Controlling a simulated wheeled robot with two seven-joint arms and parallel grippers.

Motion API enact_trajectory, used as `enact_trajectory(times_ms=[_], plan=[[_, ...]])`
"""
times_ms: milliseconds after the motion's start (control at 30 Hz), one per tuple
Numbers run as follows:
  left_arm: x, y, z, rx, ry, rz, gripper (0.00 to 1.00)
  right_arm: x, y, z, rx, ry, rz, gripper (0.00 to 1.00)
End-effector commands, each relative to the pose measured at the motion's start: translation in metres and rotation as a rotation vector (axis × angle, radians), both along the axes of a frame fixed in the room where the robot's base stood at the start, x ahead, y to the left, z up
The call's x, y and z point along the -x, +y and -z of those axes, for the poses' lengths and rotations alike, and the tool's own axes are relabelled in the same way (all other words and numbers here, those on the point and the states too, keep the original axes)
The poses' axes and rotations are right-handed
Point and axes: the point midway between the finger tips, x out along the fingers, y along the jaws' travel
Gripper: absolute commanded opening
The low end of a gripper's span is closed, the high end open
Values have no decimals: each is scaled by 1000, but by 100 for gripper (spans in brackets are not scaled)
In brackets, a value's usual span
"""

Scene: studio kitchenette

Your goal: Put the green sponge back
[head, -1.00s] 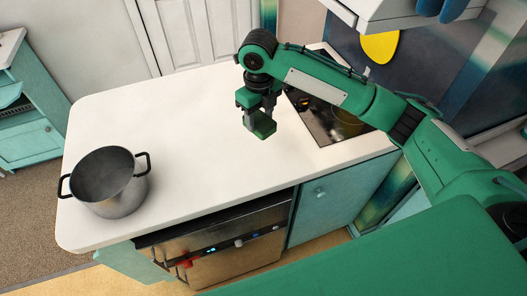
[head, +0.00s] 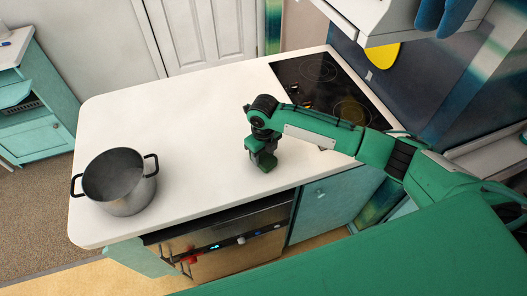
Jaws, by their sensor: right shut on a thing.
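The green sponge (head: 266,164) shows as a small dark green block at the lower end of my right gripper (head: 264,157). The gripper points down and is shut on the sponge, over the white counter (head: 190,110) near its front edge. The sponge is low over the countertop; I cannot tell whether it touches it. The gripper's fingers are mostly hidden by the wrist above them. My left gripper is not in view.
A steel pot (head: 120,182) with black handles stands at the counter's left end. A black cooktop (head: 325,88) is set in the counter behind my right arm. An oven (head: 225,248) is below the front edge. The counter between pot and gripper is clear.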

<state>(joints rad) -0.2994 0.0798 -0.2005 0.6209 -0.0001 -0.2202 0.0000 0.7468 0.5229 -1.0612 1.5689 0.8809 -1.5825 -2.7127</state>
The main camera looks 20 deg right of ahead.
Motion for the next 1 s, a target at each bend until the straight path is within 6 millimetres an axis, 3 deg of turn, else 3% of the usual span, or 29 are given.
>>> enact_trajectory(times_ms=[267, 300, 400, 767, 1000], plan=[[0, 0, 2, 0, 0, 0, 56, 0, 0, 3, 0, 0, 1, 31], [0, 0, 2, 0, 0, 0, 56, 0, 0, 2, 0, -1, 1, 57], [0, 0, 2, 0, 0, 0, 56, 0, 0, 2, 0, -1, 1, 71], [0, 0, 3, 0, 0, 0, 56, -1, 0, -4, -1, -3, 1, 71], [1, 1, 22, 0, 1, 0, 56, -2, 0, -46, -2, -7, 0, 71]])
